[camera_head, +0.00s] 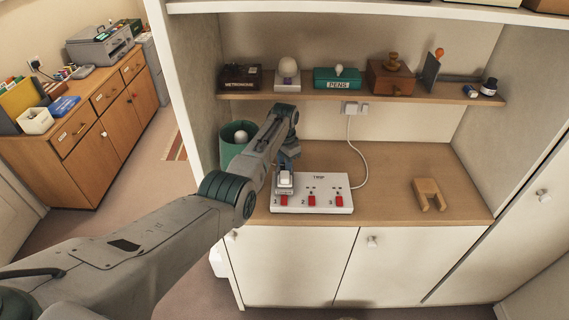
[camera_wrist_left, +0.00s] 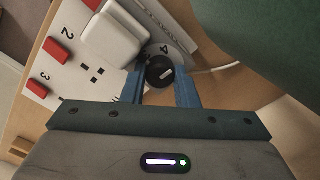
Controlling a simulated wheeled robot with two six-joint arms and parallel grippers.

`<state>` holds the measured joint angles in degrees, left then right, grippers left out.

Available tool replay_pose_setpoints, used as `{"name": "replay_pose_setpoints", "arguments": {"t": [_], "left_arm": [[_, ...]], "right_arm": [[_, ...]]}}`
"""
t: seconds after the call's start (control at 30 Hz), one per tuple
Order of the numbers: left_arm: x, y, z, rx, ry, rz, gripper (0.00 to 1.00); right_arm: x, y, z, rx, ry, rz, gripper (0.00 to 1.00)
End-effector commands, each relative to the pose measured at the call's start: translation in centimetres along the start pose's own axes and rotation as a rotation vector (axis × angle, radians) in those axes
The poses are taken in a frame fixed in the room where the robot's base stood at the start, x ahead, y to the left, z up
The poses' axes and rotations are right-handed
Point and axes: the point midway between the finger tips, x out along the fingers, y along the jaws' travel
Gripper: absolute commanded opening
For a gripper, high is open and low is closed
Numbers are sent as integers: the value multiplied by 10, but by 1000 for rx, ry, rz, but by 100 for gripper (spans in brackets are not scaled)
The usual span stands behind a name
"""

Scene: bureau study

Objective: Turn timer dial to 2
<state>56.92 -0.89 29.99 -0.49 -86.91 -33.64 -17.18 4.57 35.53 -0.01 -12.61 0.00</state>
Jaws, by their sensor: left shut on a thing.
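The white panel (camera_head: 335,181) lies on the wooden counter, with red switches along its front edge marked 1, 2 and 3. In the left wrist view, a black round dial (camera_wrist_left: 160,72) with a white pointer mark sits on a grey disc (camera_wrist_left: 176,52); a 4 shows beside it. A white block (camera_wrist_left: 116,36) stands on the panel next to the dial. My left gripper (camera_wrist_left: 160,92) has its blue fingers on both sides of the dial and is shut on it. In the head view the gripper (camera_head: 286,160) hides the dial. My right gripper is out of view.
A green bin (camera_head: 232,143) stands left of the panel, close to my left arm. A wooden piece (camera_head: 429,194) lies to the right. A shelf (camera_head: 440,97) with several small objects runs above, and a white cable (camera_head: 350,150) reaches the wall socket. The counter's middle right is clear.

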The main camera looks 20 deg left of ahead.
Motion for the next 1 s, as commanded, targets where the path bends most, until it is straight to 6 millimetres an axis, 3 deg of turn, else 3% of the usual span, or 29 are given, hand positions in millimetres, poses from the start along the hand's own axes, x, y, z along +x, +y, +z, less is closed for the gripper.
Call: {"name": "replay_pose_setpoints", "arguments": {"t": [0.2, 0.23, 0.27, 0.67, 1.0], "left_arm": [[0, 0, 0, -1, 1, 0, 4], [0, 0, 0, -1, 1, 0, 31], [0, 0, 0, -1, 1, 0, 37], [0, 0, 0, -31, 0, 0, 37], [0, 0, 0, -357, 0, 0, 37]], "right_arm": [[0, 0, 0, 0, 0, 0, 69], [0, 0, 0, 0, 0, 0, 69], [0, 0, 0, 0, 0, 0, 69], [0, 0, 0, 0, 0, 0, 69], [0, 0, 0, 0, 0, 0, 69]]}}
